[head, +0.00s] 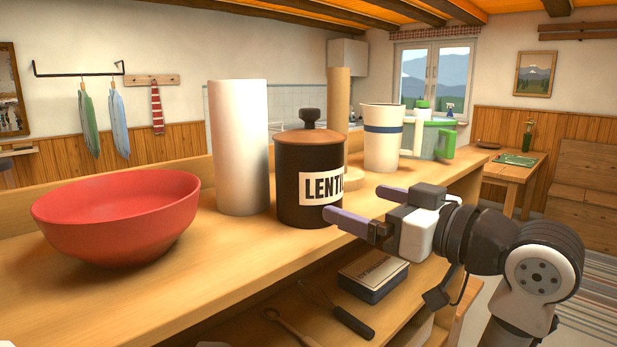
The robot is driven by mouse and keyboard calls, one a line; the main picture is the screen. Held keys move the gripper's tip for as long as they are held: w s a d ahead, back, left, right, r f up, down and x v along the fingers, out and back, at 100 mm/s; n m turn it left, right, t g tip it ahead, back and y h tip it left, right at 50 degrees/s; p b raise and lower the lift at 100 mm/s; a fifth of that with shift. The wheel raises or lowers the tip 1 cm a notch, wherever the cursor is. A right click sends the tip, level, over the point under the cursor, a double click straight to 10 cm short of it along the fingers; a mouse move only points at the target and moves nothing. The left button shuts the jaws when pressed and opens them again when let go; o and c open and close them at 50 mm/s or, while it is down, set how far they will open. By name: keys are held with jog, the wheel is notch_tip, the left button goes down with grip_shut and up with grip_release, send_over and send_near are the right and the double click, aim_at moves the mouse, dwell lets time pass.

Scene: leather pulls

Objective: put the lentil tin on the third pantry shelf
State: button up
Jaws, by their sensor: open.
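The lentil tin (297,170) is a dark brown canister with a copper-coloured lid, a dark knob and a white label reading "LENTI". It stands upright on the wooden counter (130,295). My gripper (350,206) is open and empty, with its purple-grey fingers pointing left at the tin. The farther finger shows just right of the tin. I cannot make out a pantry shelf for certain.
A red bowl (115,215) and a white paper roll (240,150) stand left of the tin. Behind it are a wooden roll holder (338,105), a white cup with a blue band (382,140) and a green-and-white container (435,140). A lower shelf holds a box (372,275) and utensils (338,312).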

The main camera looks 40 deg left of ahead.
aim_at(335, 188)
jog(key=shift+w+a, duration=0.1)
jog(key=shift+a, duration=0.8)
jog(key=a, duration=0.1)
jog(key=a+p, duration=0.1)
jog(key=a, duration=0.1)
jog(key=w+a+p, duration=0.1)
jog(key=a, duration=0.1)
jog(key=shift+r, duration=0.35)
jog(key=shift+a+f, duration=0.1)
jog(key=shift+a, duration=0.1)
jog(key=shift+c, duration=0.4)
jog(key=c, duration=1.2)
jog(key=shift+r, duration=0.2)
notch_tip(335, 188, up, 20)
jog(key=shift+d+f+b, duration=0.15)
jog(key=shift+b, duration=0.2)
